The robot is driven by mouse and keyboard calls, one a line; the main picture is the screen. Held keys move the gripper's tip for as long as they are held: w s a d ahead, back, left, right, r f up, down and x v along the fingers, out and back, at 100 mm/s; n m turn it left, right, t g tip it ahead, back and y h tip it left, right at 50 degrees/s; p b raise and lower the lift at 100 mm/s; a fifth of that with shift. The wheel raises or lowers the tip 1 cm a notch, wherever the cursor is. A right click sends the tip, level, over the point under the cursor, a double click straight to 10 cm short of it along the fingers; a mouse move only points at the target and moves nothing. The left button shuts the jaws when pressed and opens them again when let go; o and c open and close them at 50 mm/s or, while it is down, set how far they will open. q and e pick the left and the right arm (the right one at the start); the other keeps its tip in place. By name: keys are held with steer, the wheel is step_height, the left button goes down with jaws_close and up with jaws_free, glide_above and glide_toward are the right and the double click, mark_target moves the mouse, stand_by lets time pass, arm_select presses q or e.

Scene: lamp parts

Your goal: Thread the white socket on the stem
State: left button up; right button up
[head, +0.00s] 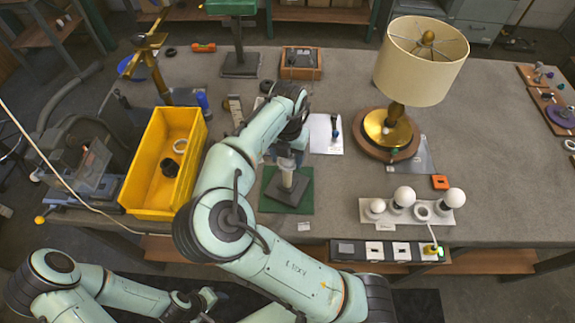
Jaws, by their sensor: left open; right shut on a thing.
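The stem (287,181) stands upright on a dark square base on a green mat (272,203), near the table's front edge. The white socket (287,163) is at the top of the stem, in my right gripper (289,156). The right gripper is shut on it, coming down from above; my arm hides much of the fingers. I cannot tell whether the socket is seated on the stem or just above it. My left gripper (203,303) is open and empty, low in front of the table.
A yellow bin (133,190) with rings inside stands left. A shaded lamp (425,60) stands right. A white rack of bulbs (375,212) and a switch strip (346,250) lie at the front right. A white sheet (322,143) lies behind the mat.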

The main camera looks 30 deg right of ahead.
steer(key=shift+d+m, duration=0.15)
steer(key=shift+m, duration=1.05)
steer(key=shift+a, duration=0.2)
steer(key=o, duration=1.1)
steer(key=shift+o, duration=0.2)
